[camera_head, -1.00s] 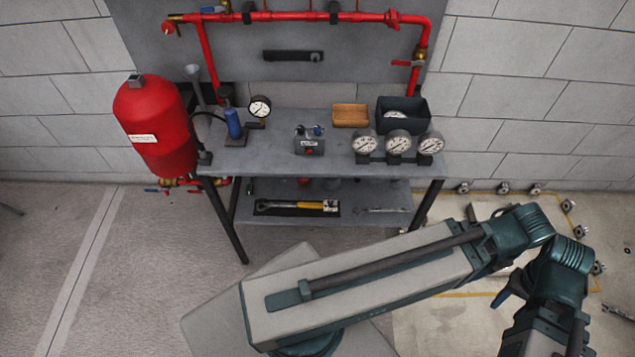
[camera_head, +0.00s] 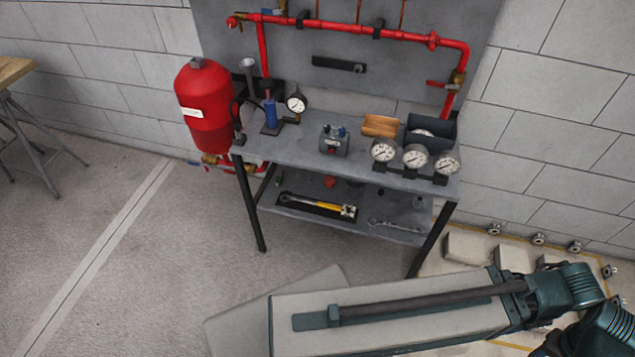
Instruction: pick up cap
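I cannot make out for certain which thing is the cap. A small red round piece (camera_head: 330,182) lies on the lower shelf (camera_head: 378,222) of the metal table, beside small dark pieces too small to tell. A dark open bin (camera_head: 442,134) on the tabletop (camera_head: 290,147) holds a pale round thing, partly hidden by its wall. An orange-brown box (camera_head: 381,125) stands beside it. One arm of mine crosses the lower right, well in front of the table and apart from it. Neither gripper's fingertips show.
Three gauges (camera_head: 415,157) stand at the tabletop's front right, a grey box (camera_head: 334,141) left of them. A red tank (camera_head: 205,105) is left of the table. A yellow-handled tool (camera_head: 327,206) and a wrench (camera_head: 396,225) lie below.

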